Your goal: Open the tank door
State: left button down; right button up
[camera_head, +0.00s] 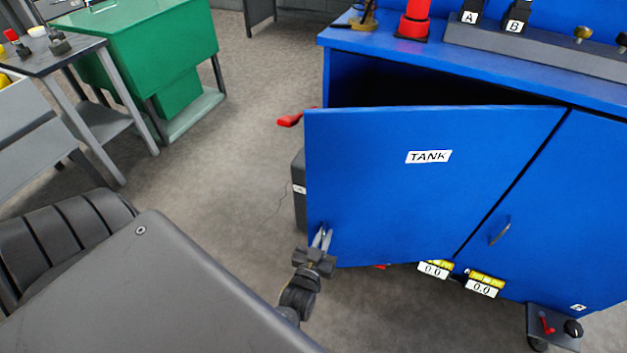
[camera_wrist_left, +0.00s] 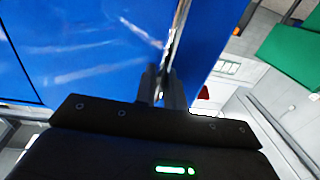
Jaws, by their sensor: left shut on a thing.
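The blue tank door (camera_head: 400,190), with a white "TANK" label, stands partly open, swung out from the blue cabinet (camera_head: 345,62). A dark gap shows along its top edge, and the inside is mostly hidden. My left gripper (camera_head: 321,238) is at the door's lower left, shut on the metal door handle. In the left wrist view, the fingers of my left gripper (camera_wrist_left: 161,88) close on the shiny handle (camera_wrist_left: 178,30) against the blue door panel (camera_wrist_left: 90,45). My right gripper is not in view.
A second blue door (camera_head: 560,200) with its own handle is closed at the right. Yellow-and-white gauges reading 0.0 (camera_head: 433,269) sit below the doors. A red lever (camera_head: 290,119) sticks out left of the door.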

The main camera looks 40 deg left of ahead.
pick_arm(q)
jog(key=shift+s+d, duration=0.45)
jog(key=shift+s, duration=0.05)
jog(key=c, duration=1.8)
grip_release()
jog(key=shift+c, duration=0.2)
